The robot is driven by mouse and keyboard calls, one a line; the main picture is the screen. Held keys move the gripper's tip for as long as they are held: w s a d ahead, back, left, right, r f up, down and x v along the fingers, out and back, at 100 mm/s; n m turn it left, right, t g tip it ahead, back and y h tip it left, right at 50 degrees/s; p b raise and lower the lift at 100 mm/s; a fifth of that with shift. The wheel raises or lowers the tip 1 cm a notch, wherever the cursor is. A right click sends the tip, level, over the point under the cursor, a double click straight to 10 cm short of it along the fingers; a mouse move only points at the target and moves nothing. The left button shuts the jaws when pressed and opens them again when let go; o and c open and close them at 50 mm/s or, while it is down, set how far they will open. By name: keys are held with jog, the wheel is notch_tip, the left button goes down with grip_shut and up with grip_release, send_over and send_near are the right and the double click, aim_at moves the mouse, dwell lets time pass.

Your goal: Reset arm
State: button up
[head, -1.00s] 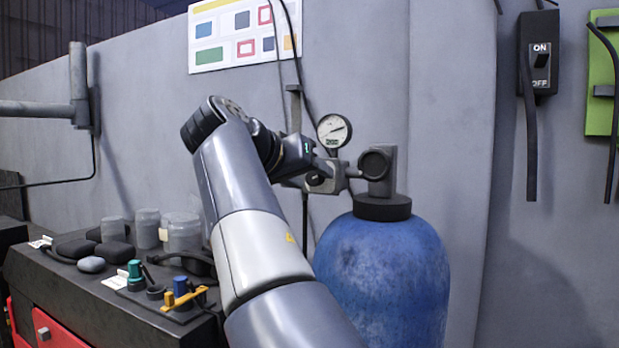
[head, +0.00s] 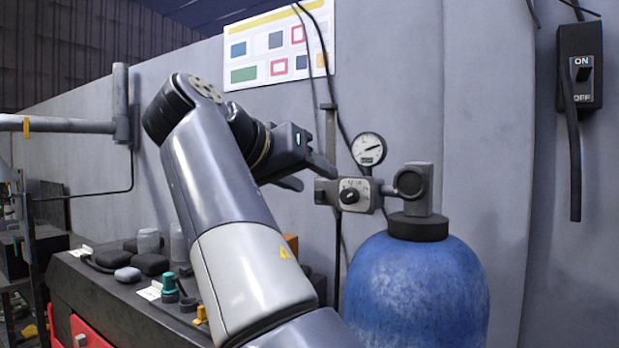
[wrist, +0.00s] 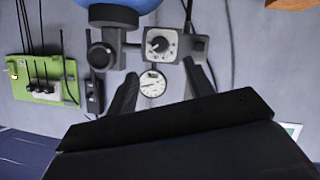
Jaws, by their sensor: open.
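My gripper (head: 314,176) is open and empty in the head view, at the end of my raised, bent arm. It points right toward the regulator block (head: 362,194) with its dark knob, with a small gap between them. In the wrist view my two dark fingers (wrist: 165,72) are spread apart. The regulator block (wrist: 178,45) and the round pressure gauge (wrist: 153,83) show between and beyond them, upside down. The gauge (head: 368,149) sits above the block in the head view.
A blue gas cylinder (head: 418,290) stands right of my arm. A dark bench (head: 120,300) with jars and small parts is at lower left. A grey pipe (head: 60,124) juts in at left. The wall holds an ON/OFF switch (head: 580,68) and a chart (head: 279,45).

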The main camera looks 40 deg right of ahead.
aim_at(346, 195)
jog(key=shift+d, duration=0.1)
jog(key=x, duration=1)
jog(key=shift+w+d+f, duration=0.1)
jog(key=shift+d+f, duration=0.05)
jog(key=shift+d, duration=0.15)
